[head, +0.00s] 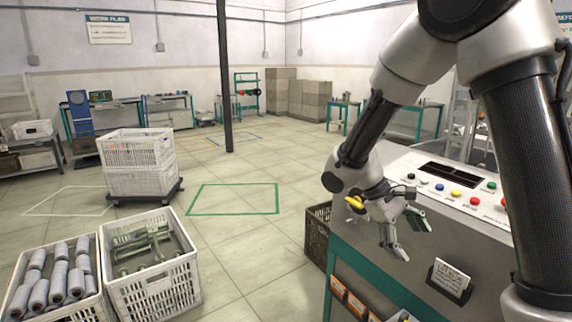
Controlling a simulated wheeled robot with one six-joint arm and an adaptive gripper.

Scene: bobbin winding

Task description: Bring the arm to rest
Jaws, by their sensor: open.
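My arm comes in from the top right of the head view and bends down to my gripper (408,236). My gripper is open, and I see nothing between its fingers. It hangs in front of the left end of a machine with a control panel (456,190). A small yellow part (355,203) shows at my wrist. My gripper and forearm hide part of the machine's left edge.
A white crate of grey bobbins (50,315) and a white crate with green parts (188,288) stand at front left. Stacked white crates (138,182) sit on a dark dolly (178,188). A brown crate (316,238) stands beside the machine. The green-outlined floor (235,198) is clear.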

